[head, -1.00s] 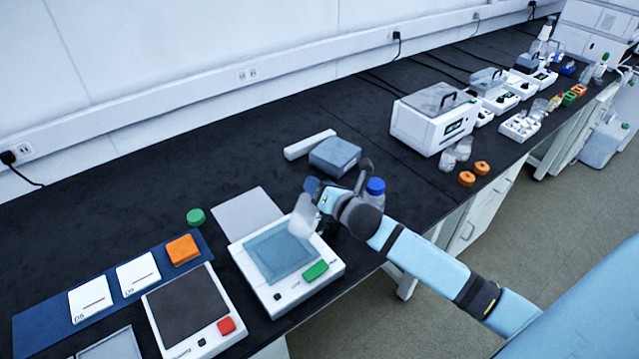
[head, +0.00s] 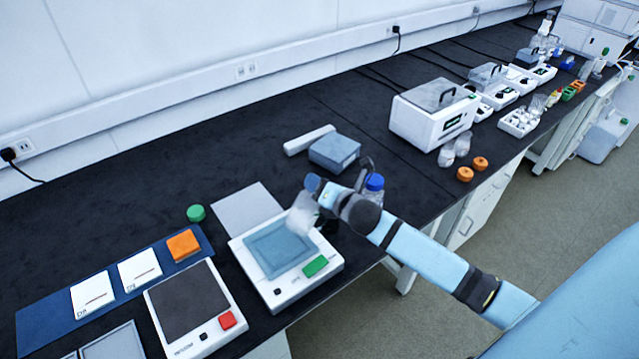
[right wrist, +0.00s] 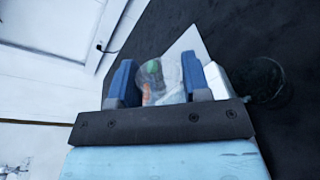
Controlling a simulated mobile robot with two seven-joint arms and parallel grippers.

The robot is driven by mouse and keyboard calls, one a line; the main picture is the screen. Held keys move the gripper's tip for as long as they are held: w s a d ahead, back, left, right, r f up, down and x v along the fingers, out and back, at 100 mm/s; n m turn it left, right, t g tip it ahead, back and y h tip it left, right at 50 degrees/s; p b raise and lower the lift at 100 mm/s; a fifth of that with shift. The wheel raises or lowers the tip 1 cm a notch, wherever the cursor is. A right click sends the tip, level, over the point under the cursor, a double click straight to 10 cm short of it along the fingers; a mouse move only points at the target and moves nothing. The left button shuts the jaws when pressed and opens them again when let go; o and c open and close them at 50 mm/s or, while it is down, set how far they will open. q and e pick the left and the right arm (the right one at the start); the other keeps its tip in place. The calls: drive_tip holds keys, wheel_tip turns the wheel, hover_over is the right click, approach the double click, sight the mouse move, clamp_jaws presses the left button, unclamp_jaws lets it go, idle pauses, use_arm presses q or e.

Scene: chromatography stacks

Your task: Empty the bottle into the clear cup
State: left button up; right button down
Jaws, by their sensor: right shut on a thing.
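My right gripper (head: 310,198) is shut on a translucent whitish vessel (head: 299,218), which I take to be the bottle. A dark, clear round vessel (right wrist: 264,80), possibly the clear cup, stands to the right there. In the head view my gripper and wrist mostly hide that area. I cannot tell whether liquid is flowing. My left gripper is not in view.
A blue-capped bottle (head: 375,186) stands just behind my right wrist. A grey box (head: 334,152) lies behind it. A second balance (head: 188,302), a blue mat (head: 50,318) and a green cap (head: 195,213) are to the left. The back left of the bench is clear.

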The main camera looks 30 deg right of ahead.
drive_tip(key=shift+d+f+m+p, duration=0.1)
drive_tip(key=shift+f+m+p, duration=0.25)
drive_tip(key=shift+m, duration=0.15)
drive_tip(key=shift+g, duration=0.3)
drive_tip(key=shift+f, duration=0.15)
drive_tip(key=shift+w+d+f+m+y+p, duration=0.1)
drive_tip(key=shift+f+m+y+p, duration=0.2)
drive_tip(key=shift+m, duration=0.1)
drive_tip(key=shift+d+f+m, duration=0.1)
drive_tip(key=shift+f+m, duration=0.35)
drive_tip(key=shift+m, duration=0.05)
drive_tip(key=shift+p, duration=0.3)
